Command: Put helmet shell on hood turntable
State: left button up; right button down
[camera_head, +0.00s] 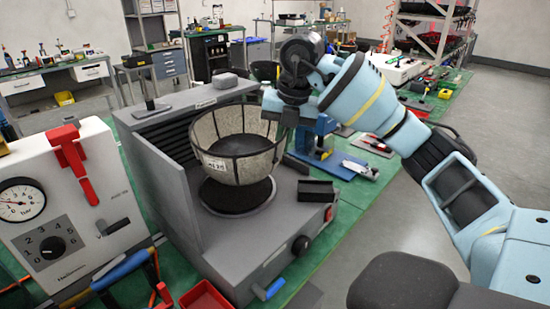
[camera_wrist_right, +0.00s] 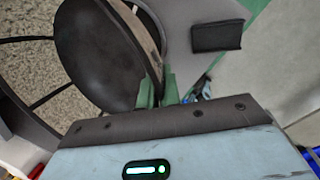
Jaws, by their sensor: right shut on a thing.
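The helmet shell (camera_head: 222,158) is a pale speckled bowl with a dark rim, dark bands and a small white label. It is open side up over the hood turntable (camera_head: 262,193), a dark round disc with a light edge on a grey machine. I cannot tell whether the shell's underside touches the disc. My right gripper is shut on the shell's right rim; its green fingers (camera_wrist_right: 158,90) show in the right wrist view. There the shell's speckled inside (camera_wrist_right: 30,65) and a dark round pad (camera_wrist_right: 100,50) fill the left. My left gripper is out of view.
The grey hood machine (camera_head: 165,155) has a raised back and left wall around the turntable. A small black block (camera_head: 316,190) sits on its deck, right of the disc. A white gauge box (camera_head: 70,210) stands at left. A red tray (camera_head: 206,296) lies in front.

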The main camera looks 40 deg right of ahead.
jog(key=w, duration=0.2)
jog(key=shift+w+a+r, duration=0.1)
jog(key=shift+w+a, duration=0.05)
jog(key=shift+w, duration=0.25)
notch_tip(320, 180, down, 3)
jog(key=shift+s+r, duration=0.1)
jog(key=shift+s, duration=0.05)
jog(key=shift+f, duration=2)
jog(key=shift+w+f, duration=0.15)
jog(key=shift+w, duration=0.05)
jog(key=shift+f, duration=0.15)
jog(key=c, duration=1.6)
grip_release()
